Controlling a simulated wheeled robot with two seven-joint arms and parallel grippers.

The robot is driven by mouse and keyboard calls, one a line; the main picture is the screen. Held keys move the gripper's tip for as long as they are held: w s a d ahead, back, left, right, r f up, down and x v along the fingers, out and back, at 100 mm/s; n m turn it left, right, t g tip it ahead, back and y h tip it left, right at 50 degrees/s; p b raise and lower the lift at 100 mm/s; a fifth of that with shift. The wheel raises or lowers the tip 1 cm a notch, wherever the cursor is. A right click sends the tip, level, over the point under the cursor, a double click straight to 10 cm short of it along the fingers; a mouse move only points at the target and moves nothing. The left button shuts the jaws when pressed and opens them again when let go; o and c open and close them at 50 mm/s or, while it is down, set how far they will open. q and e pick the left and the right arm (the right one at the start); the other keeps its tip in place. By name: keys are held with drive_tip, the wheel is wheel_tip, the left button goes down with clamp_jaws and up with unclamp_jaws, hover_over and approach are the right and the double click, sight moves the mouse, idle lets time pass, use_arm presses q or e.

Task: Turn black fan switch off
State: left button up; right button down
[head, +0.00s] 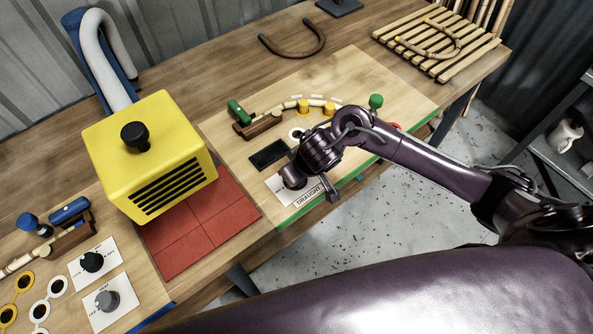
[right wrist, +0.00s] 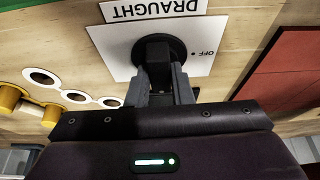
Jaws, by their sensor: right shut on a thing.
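The black fan switch (right wrist: 176,45) is a round knob with a raised grip bar, on a white plate (right wrist: 118,42) labelled DRAUGHT. An OFF mark with a dot is beside the knob, to its right in the right wrist view. My right gripper (right wrist: 158,82) is shut on the knob's bar, from the near side in that view. In the head view my right gripper (head: 292,171) is over the DRAUGHT plate (head: 311,196) and hides most of the knob. The fingers partly cover the bar, so its exact pointing direction is hard to tell. My left gripper is not in view.
A yellow slotted hood (head: 150,155) stands over red tiles (head: 205,232). Another black knob (head: 92,262) and a grey HEAT knob (head: 107,300) are at lower left. A green-handled clamp (head: 238,112) and yellow pegs (head: 303,106) lie beyond my right gripper.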

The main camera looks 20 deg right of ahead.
drive_tip(key=shift+n, duration=0.3)
drive_tip(key=n+p, duration=0.1)
drive_tip(key=n, duration=0.1)
drive_tip(key=n+g+y+p, duration=0.1)
drive_tip(key=shift+w+d+r+n, duration=0.1)
drive_tip(key=shift+d+n, duration=0.05)
drive_tip(key=shift+n, duration=0.25)
drive_tip(key=n+g+y, duration=0.1)
drive_tip(key=n, duration=0.2)
drive_tip(key=shift+w+n+p, duration=0.1)
drive_tip(key=shift+n+p, duration=0.2)
drive_tip(key=shift+p, duration=0.1)
drive_tip(key=n+g+y, duration=0.1)
drive_tip(key=n, duration=0.2)
drive_tip(key=shift+w+n+b, duration=0.1)
drive_tip(key=shift+n+b, duration=0.2)
drive_tip(key=shift+n, duration=0.1)
drive_tip(key=n+g+b, duration=0.1)
drive_tip(key=n, duration=0.2)
drive_tip(key=shift+w+g, duration=0.1)
drive_tip(key=shift+g, duration=0.2)
drive_tip(key=shift+n+g+b, duration=0.45)
drive_tip(key=shift+n+g, duration=0.05)
drive_tip(key=shift+n, duration=0.9)
drive_tip(key=c, duration=1.3)
unclamp_jaws()
